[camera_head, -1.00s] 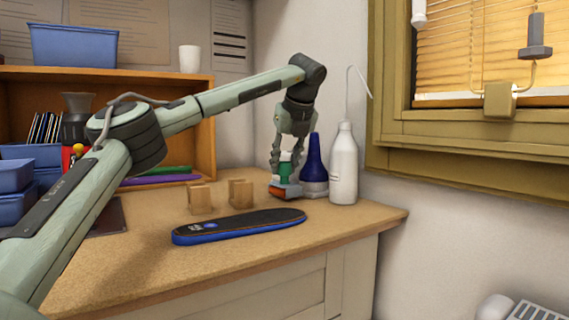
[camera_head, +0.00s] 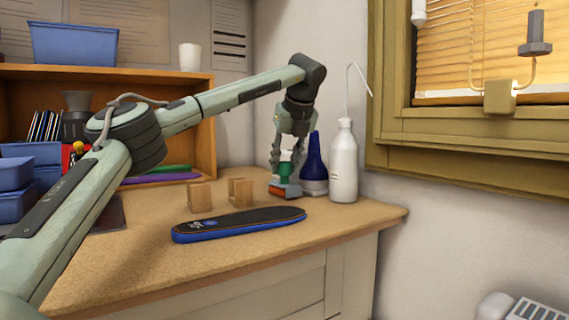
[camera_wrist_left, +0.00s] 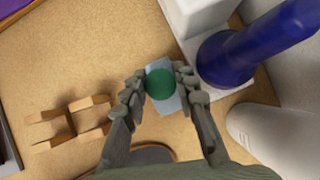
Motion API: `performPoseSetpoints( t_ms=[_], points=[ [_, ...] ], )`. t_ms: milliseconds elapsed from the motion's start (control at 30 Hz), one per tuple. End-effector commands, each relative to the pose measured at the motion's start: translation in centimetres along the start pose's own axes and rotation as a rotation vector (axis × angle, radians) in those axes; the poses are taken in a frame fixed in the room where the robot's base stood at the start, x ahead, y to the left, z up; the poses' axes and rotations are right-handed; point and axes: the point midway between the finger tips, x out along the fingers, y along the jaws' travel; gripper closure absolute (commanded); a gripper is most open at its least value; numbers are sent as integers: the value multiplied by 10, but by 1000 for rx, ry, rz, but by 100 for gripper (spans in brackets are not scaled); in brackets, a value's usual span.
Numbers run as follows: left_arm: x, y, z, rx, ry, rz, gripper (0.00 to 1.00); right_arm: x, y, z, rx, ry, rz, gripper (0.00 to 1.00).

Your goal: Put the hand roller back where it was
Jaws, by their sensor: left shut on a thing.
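The hand roller (camera_head: 285,190) has a green handle top, a grey frame and an orange-red roller part. It is upright at the right rear of the worktop, at or just above the surface; I cannot tell if it touches. My left gripper (camera_head: 286,165) points down and is shut on its green handle. In the left wrist view the green knob and pale grey frame of the roller (camera_wrist_left: 160,84) sit between the fingers of my left gripper (camera_wrist_left: 158,92). My right gripper is not in view. Two small wooden blocks (camera_head: 200,197) (camera_head: 241,192), like a cradle, stand left of the roller.
A black and blue insole-shaped board (camera_head: 238,226) lies in front. A wooden shelf (camera_head: 205,130) is behind. The worktop's right edge is near the bottles.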

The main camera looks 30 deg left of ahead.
Motion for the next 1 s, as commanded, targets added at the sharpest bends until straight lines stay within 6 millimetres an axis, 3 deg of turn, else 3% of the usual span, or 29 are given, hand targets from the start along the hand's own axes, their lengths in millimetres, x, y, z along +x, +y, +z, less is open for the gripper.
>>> performPoseSetpoints(
  t_ms=[133, 167, 333, 567, 767, 1000],
  points=[
    [0, 0, 0, 1, 1, 0, 99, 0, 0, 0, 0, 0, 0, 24],
    [0, 0, 0, 1, 1, 0, 69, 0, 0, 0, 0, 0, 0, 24],
    [0, 0, 0, 1, 1, 1, 48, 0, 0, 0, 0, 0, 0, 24],
    [2, 0, -1, 2, 3, 3, 46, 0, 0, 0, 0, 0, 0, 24],
    [1, 0, -1, 1, 2, 2, 24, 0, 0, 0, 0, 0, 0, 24],
    [1, 0, -1, 1, 2, 1, 24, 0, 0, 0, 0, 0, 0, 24]
  ],
)
